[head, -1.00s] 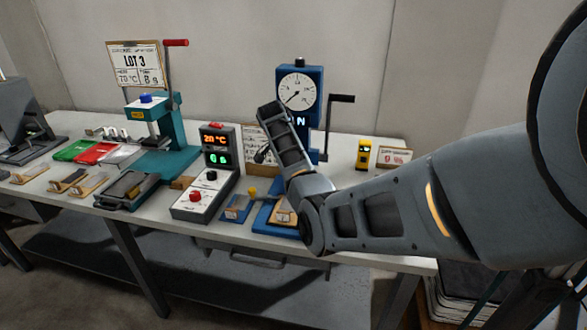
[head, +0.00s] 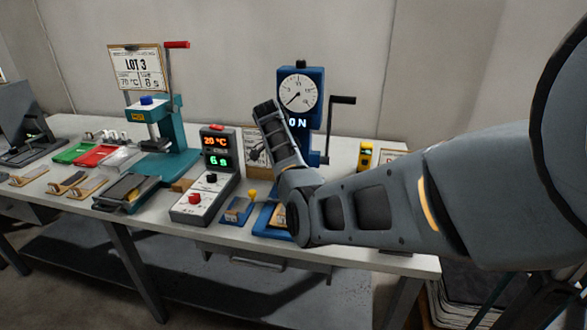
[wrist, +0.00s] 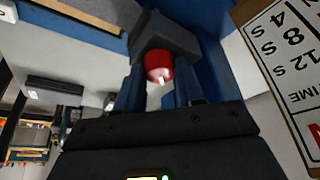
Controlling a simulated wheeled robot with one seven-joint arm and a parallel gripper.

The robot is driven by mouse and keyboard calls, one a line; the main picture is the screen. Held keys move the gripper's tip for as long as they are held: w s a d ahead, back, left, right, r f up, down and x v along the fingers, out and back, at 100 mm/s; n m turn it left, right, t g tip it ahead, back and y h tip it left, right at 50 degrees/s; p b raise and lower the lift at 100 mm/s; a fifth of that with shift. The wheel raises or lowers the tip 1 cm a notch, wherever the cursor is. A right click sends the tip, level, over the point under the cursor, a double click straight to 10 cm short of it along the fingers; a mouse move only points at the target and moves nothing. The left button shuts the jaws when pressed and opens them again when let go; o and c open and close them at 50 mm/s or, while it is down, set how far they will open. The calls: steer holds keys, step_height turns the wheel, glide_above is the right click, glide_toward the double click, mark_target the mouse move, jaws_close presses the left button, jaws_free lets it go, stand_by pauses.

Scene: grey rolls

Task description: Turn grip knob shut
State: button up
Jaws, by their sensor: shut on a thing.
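The red grip knob (wrist: 159,66), with a white mark on its face, sits against a dark grey block (wrist: 168,38) in the wrist view. My gripper (wrist: 158,82) has one finger on each side of the knob and is shut on it. The finger contact is partly hidden. In the head view, the blue tester (head: 301,88) with a round dial and a lit "ON" display stands behind my arm. My arm's end hides the knob and my fingers there.
A blue fixture (head: 266,222) lies at the tester's foot. A grey controller box (head: 204,200) stands left of it, and a teal press (head: 166,150) farther left. A black crank (head: 341,101) sticks out right of the tester. A yellow device (head: 366,156) stands at the right.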

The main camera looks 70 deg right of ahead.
steer(key=o, duration=1)
steer(key=shift+o, duration=0.2)
steer(key=b+v, duration=0.1)
steer(key=v, duration=0.7)
steer(key=shift+f, duration=0.1)
